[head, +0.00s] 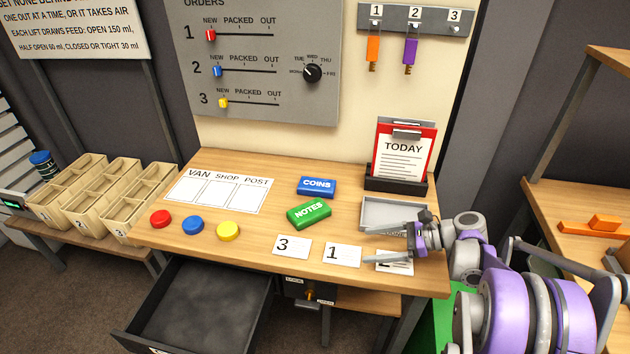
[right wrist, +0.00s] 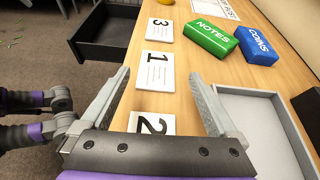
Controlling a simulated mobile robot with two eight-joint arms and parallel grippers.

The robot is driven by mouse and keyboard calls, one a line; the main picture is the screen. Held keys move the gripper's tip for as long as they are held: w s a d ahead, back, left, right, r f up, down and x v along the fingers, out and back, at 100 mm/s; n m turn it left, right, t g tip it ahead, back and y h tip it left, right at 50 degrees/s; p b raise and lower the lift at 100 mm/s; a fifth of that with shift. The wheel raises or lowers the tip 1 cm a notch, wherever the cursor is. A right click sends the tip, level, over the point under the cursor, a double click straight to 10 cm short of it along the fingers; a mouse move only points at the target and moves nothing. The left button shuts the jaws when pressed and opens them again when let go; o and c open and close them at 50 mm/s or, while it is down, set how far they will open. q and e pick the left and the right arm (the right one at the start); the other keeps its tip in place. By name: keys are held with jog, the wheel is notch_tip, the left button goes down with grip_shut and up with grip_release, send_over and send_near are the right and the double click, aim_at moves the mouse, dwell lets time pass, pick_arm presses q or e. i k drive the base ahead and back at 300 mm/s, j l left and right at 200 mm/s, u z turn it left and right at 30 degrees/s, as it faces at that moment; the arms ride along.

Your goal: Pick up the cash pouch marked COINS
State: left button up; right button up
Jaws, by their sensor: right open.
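The blue pouch marked COINS (head: 316,186) lies on the wooden table, behind the green pouch marked NOTES (head: 309,214). In the right wrist view the COINS pouch (right wrist: 258,46) is at the upper right, beside the NOTES pouch (right wrist: 211,38). My right gripper (head: 366,244) is open and empty above the table's right front part, over the card marked 2 (head: 397,267). It is to the right of and nearer than both pouches, touching neither. In the right wrist view its two fingers (right wrist: 160,88) stand wide apart. My left gripper is not in view.
A grey tray (head: 372,222) lies beside my right gripper. Cards 3 (head: 292,245) and 1 (head: 342,255) lie along the front edge. A TODAY clipboard (head: 404,152) stands behind. Red, blue and yellow discs (head: 193,225) sit at left. An open drawer (head: 205,308) juts out below.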

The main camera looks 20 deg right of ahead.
aim_at(315, 187)
jog(key=i, duration=0.9)
